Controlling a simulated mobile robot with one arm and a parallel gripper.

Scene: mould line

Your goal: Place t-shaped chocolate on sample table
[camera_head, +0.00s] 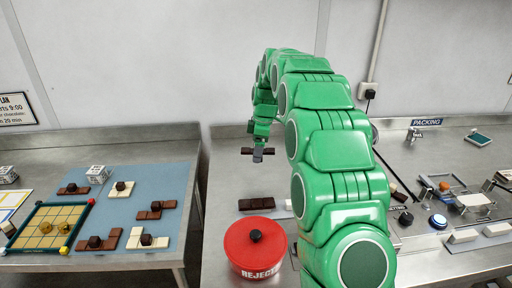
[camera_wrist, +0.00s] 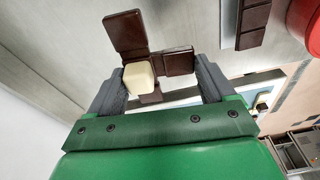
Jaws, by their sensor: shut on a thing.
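My gripper (camera_head: 258,154) hangs above the right-hand steel table (camera_head: 225,185), near its back left. It is shut on a dark brown chocolate (camera_head: 247,151) made of several square blocks with a cream knob. In the wrist view, the cream knob sits between the fingers of the gripper (camera_wrist: 158,66). The dark chocolate (camera_wrist: 126,32) spreads around the knob in a branching shape, partly hidden by the knob and fingers. The left-hand steel table (camera_head: 90,150) carries a blue mat (camera_head: 150,180) with several chocolates. No label shows which table is the sample table.
A red reject container (camera_head: 256,245) with a black knob stands on the right-hand table's front. A dark bar (camera_head: 257,204) lies behind it. A yellow game board (camera_head: 50,227) overlaps the blue mat. Packing items and a blue button (camera_head: 438,221) are at right. A gap separates the tables.

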